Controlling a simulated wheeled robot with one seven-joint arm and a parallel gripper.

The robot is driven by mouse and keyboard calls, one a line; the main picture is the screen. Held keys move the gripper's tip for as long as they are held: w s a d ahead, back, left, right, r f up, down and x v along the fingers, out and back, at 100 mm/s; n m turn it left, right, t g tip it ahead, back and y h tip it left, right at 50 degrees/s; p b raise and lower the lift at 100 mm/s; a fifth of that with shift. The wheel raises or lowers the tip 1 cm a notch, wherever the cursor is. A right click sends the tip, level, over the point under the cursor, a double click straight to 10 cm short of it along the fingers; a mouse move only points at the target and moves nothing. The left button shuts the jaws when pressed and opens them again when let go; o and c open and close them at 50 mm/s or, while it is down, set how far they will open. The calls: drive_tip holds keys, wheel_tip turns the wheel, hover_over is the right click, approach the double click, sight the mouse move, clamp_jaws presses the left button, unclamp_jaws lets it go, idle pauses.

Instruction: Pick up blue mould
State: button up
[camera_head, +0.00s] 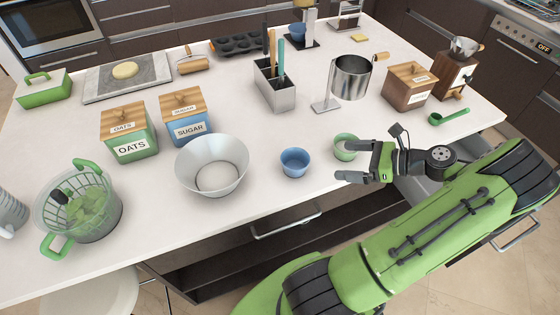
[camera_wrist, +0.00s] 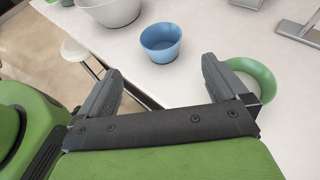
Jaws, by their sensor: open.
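The blue mould (camera_head: 294,162) is a small open cup standing upright on the white counter, between a large white bowl and a green mould. In the wrist view the blue mould (camera_wrist: 160,42) stands beyond my fingers, in line with the gap between them. My gripper (camera_head: 358,161) is open and empty at the counter's front edge, to the right of the blue mould and apart from it. My gripper also shows in the wrist view (camera_wrist: 160,82). The green mould (camera_head: 345,147) is close by my gripper; in the wrist view the right finger partly hides the green mould (camera_wrist: 262,80).
The white bowl (camera_head: 212,166) stands left of the blue mould. A steel utensil holder (camera_head: 275,88) and a metal cup on a stand (camera_head: 350,78) are behind. A green colander (camera_head: 80,212) is at the left. The counter in front of the blue mould is clear.

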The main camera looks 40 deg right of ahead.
drive_tip(key=b, duration=0.4)
approach(284, 159)
drive_tip(key=x, duration=0.5)
drive_tip(key=shift+r, duration=0.1)
drive_tip(key=shift+s, duration=0.1)
drive_tip(key=shift+c, duration=0.2)
